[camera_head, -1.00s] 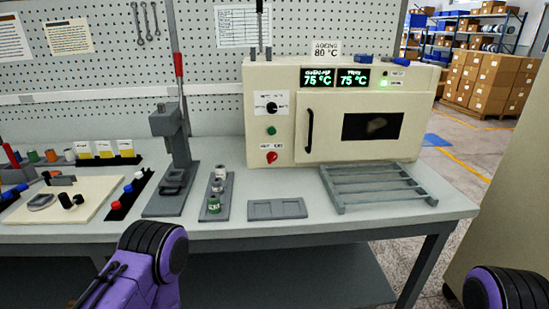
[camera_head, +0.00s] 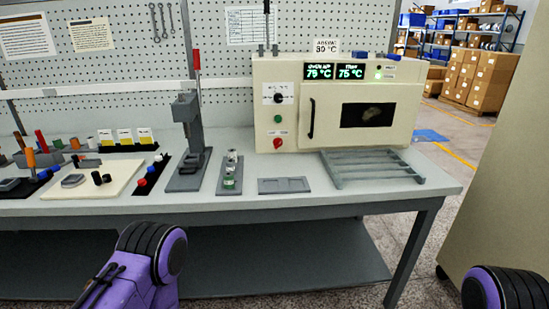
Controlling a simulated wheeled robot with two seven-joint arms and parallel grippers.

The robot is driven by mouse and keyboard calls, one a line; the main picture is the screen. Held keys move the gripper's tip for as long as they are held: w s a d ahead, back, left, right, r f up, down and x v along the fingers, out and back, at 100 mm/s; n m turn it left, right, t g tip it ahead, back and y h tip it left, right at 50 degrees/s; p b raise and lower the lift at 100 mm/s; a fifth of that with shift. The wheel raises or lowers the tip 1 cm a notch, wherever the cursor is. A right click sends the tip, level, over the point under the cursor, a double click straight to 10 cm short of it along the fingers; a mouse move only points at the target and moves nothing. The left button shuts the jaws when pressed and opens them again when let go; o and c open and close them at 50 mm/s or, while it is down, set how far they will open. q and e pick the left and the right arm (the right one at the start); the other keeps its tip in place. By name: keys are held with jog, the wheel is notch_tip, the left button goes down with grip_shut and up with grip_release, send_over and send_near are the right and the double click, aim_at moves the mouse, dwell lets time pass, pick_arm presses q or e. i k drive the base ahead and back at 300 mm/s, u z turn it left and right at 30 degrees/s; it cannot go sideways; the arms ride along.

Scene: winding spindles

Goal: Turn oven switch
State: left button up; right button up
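The cream oven (camera_head: 336,104) stands at the right back of the workbench, its door closed with a dark window and a black handle. Its control panel on the left has a black rotary knob (camera_head: 278,97), a green button (camera_head: 278,119) and a red switch (camera_head: 278,143). Two displays (camera_head: 334,72) on top read about 75 °C. Purple and black parts of my arms show at the bottom left and bottom right, well in front of the bench and apart from the oven. No gripper fingers show.
The workbench (camera_head: 340,205) holds a grey press (camera_head: 188,140), a narrow rack with small cylinders (camera_head: 230,170), a flat grey tray (camera_head: 284,186) and a slatted rack (camera_head: 371,169) before the oven. A beige surface (camera_head: 495,190) rises at the right. Open floor lies beyond.

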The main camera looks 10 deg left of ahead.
aim_at(278, 142)
jog(key=u, duration=0.05)
jog(key=k, duration=0.7)
jog(key=z, duration=0.85)
jog(key=i, duration=1.8)
jog(key=u, duration=0.65)
